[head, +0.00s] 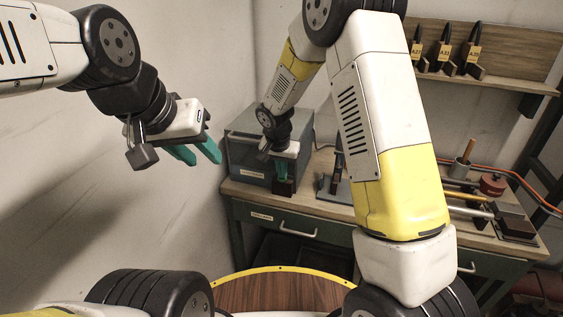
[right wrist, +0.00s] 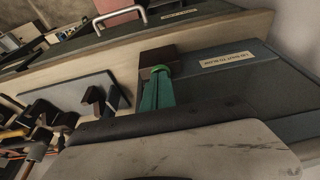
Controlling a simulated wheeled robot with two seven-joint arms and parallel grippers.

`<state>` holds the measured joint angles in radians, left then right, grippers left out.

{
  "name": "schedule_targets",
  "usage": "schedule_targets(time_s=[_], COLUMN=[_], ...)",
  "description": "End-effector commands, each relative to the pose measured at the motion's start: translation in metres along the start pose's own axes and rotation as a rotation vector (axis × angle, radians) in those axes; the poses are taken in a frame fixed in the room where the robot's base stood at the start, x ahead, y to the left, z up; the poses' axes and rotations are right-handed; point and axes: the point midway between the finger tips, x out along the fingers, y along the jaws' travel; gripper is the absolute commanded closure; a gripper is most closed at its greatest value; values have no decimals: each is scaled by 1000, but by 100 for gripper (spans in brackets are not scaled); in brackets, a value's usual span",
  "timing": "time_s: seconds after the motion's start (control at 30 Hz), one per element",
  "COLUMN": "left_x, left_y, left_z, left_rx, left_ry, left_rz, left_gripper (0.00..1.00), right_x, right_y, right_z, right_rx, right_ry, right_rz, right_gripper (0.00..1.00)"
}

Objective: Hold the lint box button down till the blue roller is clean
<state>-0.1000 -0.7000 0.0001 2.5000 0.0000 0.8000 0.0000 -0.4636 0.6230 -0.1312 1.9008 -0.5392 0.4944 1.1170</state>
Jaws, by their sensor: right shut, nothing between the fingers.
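The grey lint box (head: 250,150) stands at the left end of the bench. A dark brown block (head: 285,188), apparently its button, sits at its front corner. My right gripper (head: 281,174) is shut with nothing between its fingers, its tips at the block. In the right wrist view the closed green fingers (right wrist: 158,76) meet the dark block (right wrist: 158,57) beside the labelled grey box (right wrist: 240,82). I cannot tell how far the block is pressed. My left gripper (head: 197,152) is open and empty in the air near the wall. I cannot make out a blue roller.
The wooden bench (head: 330,205) has a drawer with a handle. A dark stand (head: 335,185) is right of the box. Rods, a red round item (head: 493,184) and a cup (head: 460,168) lie further right. Tagged tools hang on a wall shelf (head: 490,78).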

Motion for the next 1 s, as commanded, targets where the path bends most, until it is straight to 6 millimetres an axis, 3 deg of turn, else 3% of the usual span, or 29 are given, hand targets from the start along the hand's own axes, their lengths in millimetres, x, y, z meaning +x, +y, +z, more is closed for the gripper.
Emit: schedule_targets(time_s=[0.03, 0.2, 0.4, 0.6, 0.8, 1.0], left_x=[0, 0, 0, 0, 0, 0], left_y=[0, 0, 0, 0, 0, 0], left_z=[0, 0, 0, 0, 0, 0], left_rx=[0, 0, 0, 0, 0, 0], left_ry=[0, 0, 0, 0, 0, 0], left_rz=[0, 0, 0, 0, 0, 0], left_gripper=[64, 64, 64, 64, 64, 64], right_x=[0, -34, -83, -118, -133, -134], right_y=[9, 11, 8, 7, 6, 6], right_z=[1, -17, -17, -17, -17, -17], right_rx=[4, 6, 3, 1, 1, 1], right_ry=[-11, 1, 4, 4, 3, 3], right_rz=[18, 5, 0, 0, -1, -1], right_gripper=[100, 100, 100, 100, 100, 100])
